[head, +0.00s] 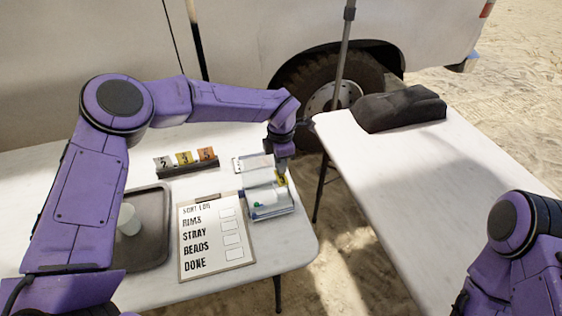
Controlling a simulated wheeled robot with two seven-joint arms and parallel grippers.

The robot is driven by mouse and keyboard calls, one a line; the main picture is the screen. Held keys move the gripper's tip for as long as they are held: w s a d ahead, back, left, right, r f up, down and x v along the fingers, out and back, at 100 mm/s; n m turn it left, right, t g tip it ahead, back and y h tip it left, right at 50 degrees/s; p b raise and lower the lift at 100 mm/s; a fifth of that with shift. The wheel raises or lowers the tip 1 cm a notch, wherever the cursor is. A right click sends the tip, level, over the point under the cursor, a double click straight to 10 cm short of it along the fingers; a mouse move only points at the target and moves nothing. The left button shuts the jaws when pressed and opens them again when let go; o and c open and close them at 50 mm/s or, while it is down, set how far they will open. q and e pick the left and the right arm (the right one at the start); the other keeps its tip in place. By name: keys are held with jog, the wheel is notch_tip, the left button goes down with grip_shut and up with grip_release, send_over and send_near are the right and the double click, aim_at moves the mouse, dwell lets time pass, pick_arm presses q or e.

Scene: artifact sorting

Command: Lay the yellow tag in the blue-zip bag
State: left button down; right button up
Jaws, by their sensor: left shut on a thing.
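My left gripper (282,170) is shut on the yellow tag (282,180), a small yellow piece showing at its fingertips. It is at the right side of a group of clear bags near the table's right end. The front bag (270,212) has blue along its edge and a small green thing inside; it looks like the blue-zip bag. The tag is just above or at the back edge of this bag; I cannot tell whether they touch. My right arm shows at the lower right, but its gripper is out of view.
A dark rack (188,168) holds grey, yellow and orange number cards. A clipboard (215,270) with a sort list lies in front. A grey tray (150,256) with a white cup (129,220) is at left. A second table (400,170) bears a dark bag (398,108); a gap separates the tables.

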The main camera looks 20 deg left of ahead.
pick_arm(q)
jog(key=b, duration=0.2)
send_over(281, 189)
notch_tip(281, 189, down, 5)
jog(key=shift+r, duration=0.1)
jog(key=shift+f, duration=0.2)
jog(key=c, duration=1.6)
grip_release()
jog(key=shift+r, duration=0.1)
jog(key=shift+r+p, duration=1.65)
jog(key=shift+r, duration=0.35)
